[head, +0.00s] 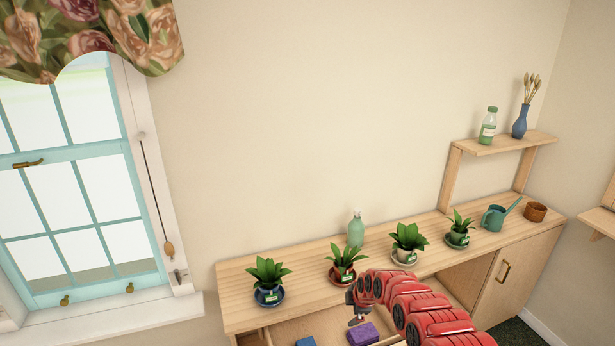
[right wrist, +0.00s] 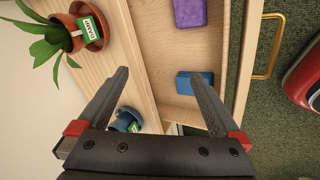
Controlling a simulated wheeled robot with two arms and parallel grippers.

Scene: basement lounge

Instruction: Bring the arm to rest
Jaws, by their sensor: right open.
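My right arm, red and segmented, reaches in from the lower right in the head view. Its dark gripper (head: 356,312) hangs above the front of the wooden cabinet, by the open drawer (head: 320,327). A plant in a terracotta pot (right wrist: 72,35) with a labelled tag is to the upper left of the fingers. My left gripper is not in view.
The drawer holds a purple block (head: 362,334) and a blue block (head: 305,342). Several potted plants, a green bottle (head: 355,230), a watering can (head: 498,216) and a brown pot (head: 535,211) stand along the cabinet top (head: 235,268). A window (head: 75,190) is at left.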

